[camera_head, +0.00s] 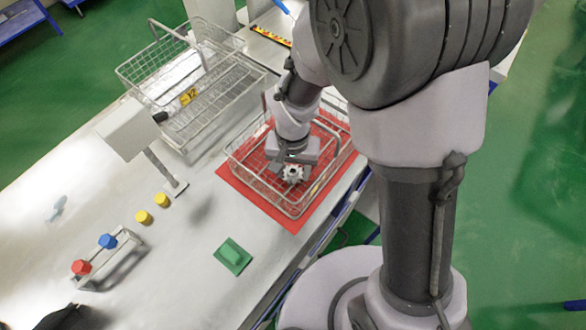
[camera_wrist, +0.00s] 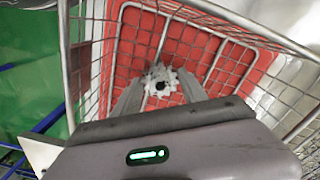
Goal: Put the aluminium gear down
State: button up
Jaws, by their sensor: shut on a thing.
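The aluminium gear (camera_head: 292,173) is a small silver toothed ring with a dark centre hole. My gripper (camera_head: 291,166) is shut on it, low inside a wire basket (camera_head: 237,155) that stands on a red mat (camera_head: 293,226). In the wrist view the gear (camera_wrist: 160,80) sits between the two fingertips of my gripper (camera_wrist: 158,88), with the basket's wire floor and the red mat (camera_wrist: 180,35) beyond it. I cannot tell whether the gear touches the basket floor.
Another wire basket (camera_head: 165,112) stands behind, to the left. A green block (camera_head: 233,255), two yellow cylinders (camera_head: 152,208) and a rack (camera_head: 112,262) with a red and a blue knob are on the white table. A lamp-like stand (camera_head: 160,168) is near the baskets.

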jog(key=shift+f, duration=0.1)
jog(key=o, duration=1.4)
jog(key=shift+w, duration=0.1)
notch_tip(320, 180, up, 12)
jog(key=p, duration=0.4)
notch_tip(320, 180, up, 9)
jog(key=m+t+y, duration=0.1)
jog(key=t, duration=0.1)
send_over(293, 171)
jog(key=s+d, duration=0.2)
jog(key=d, duration=0.3)
jog(key=s+d+r+m+t+y, duration=0.1)
jog(key=s+d+r+t, duration=0.2)
jog(key=s+d+r, duration=0.2)
jog(key=s+r, duration=0.3)
jog(key=shift+s+d+m+t, duration=0.15)
jog(key=shift+s+m+t, duration=0.15)
jog(key=shift+m+t, duration=0.1)
